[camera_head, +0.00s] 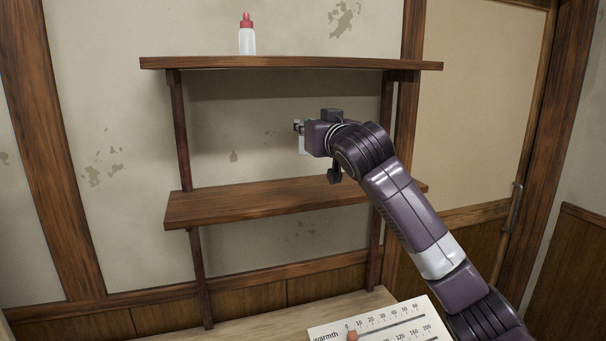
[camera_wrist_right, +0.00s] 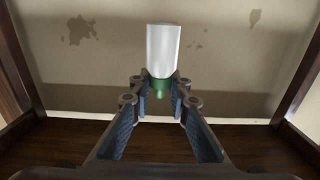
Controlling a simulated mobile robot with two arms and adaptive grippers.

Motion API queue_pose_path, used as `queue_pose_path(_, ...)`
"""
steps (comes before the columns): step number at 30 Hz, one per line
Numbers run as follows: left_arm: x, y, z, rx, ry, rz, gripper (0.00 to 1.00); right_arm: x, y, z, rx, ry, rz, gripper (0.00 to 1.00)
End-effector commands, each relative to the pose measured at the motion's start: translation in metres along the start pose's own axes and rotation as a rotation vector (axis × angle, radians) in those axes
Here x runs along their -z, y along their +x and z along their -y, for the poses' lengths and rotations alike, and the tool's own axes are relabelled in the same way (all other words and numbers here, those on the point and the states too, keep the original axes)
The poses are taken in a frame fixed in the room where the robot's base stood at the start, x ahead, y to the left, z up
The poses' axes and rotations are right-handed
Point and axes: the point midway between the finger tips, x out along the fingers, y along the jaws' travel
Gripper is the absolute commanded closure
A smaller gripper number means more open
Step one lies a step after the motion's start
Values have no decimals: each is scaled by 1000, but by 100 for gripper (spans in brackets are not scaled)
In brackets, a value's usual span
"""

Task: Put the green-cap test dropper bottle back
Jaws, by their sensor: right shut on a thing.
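The green-cap dropper bottle shows in the right wrist view as a white body (camera_wrist_right: 163,52) with a green cap (camera_wrist_right: 160,86). My right gripper (camera_wrist_right: 161,88) is shut on it around the cap. In the head view my right gripper (camera_head: 303,127) reaches in front of the shelf unit, between its two boards. The bottle's pale body (camera_head: 303,144) hangs below the fingers there, above the lower shelf board (camera_head: 260,203) and apart from it. Most of the bottle is hidden behind the gripper in the head view. My left gripper is in neither view.
A red-cap bottle (camera_head: 247,38) stands on the upper shelf board (camera_head: 290,63). The lower board looks bare. A white panel with printed scales (camera_head: 375,325) and a small reddish marker (camera_head: 352,336) is at the bottom, on a wooden surface (camera_head: 255,315).

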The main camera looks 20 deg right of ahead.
Motion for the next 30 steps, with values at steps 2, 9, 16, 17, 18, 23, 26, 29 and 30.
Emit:
queue_pose_path(2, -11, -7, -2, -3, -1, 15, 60, -16, 0, 0, 0, -3, 6, 94)
queue_pose_path(9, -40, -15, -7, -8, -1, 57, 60, -46, 0, 0, 0, -2, 1, 94)
queue_pose_path(16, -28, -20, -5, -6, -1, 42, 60, -69, 0, -1, -1, -2, 5, 94)
queue_pose_path(17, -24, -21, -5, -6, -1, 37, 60, -74, 0, -1, -1, -2, 5, 94)
queue_pose_path(18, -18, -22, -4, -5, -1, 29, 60, -78, 0, -1, -1, -2, 3, 94)
queue_pose_path(23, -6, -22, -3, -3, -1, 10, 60, -85, 0, 0, 0, -1, -1, 94)
queue_pose_path(26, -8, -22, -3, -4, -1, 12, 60, -85, 0, 0, 0, 0, 0, 94)
queue_pose_path(29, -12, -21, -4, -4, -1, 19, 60, -87, 0, 0, 0, 0, 0, 94)
queue_pose_path(30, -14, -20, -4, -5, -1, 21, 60, -89, 0, 0, 0, 0, 1, 94)
